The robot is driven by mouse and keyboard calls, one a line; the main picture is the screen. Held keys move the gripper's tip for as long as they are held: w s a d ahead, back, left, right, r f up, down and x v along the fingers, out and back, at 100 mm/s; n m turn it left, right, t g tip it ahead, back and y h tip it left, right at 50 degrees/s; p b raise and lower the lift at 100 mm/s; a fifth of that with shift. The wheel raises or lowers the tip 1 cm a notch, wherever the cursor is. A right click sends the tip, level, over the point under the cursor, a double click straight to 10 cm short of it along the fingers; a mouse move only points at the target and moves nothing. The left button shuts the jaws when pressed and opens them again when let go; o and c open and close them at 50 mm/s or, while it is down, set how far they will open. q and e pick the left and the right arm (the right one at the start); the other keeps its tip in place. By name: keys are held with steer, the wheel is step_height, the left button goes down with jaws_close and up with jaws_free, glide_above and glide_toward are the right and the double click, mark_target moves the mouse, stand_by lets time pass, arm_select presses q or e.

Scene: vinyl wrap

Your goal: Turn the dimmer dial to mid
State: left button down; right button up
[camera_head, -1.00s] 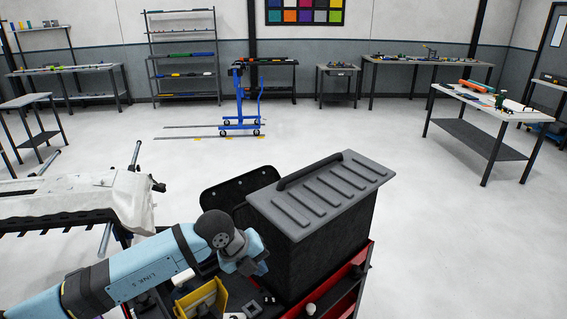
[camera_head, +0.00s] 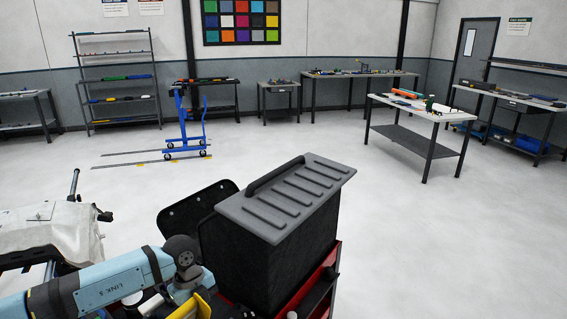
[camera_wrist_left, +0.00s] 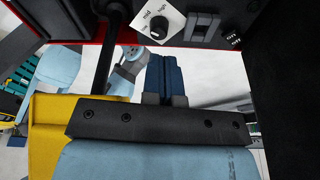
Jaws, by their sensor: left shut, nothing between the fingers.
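The dimmer dial (camera_wrist_left: 158,27) is a small black knob on a white plate (camera_wrist_left: 172,21) at the top of the left wrist view. The plate has "mid" and "high" printed on it. The knob's exact setting is too small to read. My left gripper (camera_wrist_left: 166,60) is shut and empty, its blue fingers together just below the plate in that view, apart from the knob. In the head view the end of my left arm (camera_head: 184,262) is beside the black box, and its fingers are hidden. The dial does not show there. My right gripper is not in view.
A black box with a ribbed grey lid (camera_head: 285,200) stands on a red cart (camera_head: 322,278), right beside my left arm. A yellow bin (camera_head: 190,309) is close below the arm. A white-covered stand (camera_head: 50,232) is at left. Open floor lies beyond.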

arm_select(q)
steer(key=shift+a+f+b, duration=0.1)
steer(key=shift+f+b, duration=0.2)
steer(key=shift+f, duration=0.3)
step_height(320, 180, down, 4)
steer(key=b, duration=0.3)
steer(key=shift+f+b, duration=0.3)
steer(key=shift+f, duration=0.7)
steer(key=shift+s, duration=0.15)
steer(key=shift+f, duration=0.1)
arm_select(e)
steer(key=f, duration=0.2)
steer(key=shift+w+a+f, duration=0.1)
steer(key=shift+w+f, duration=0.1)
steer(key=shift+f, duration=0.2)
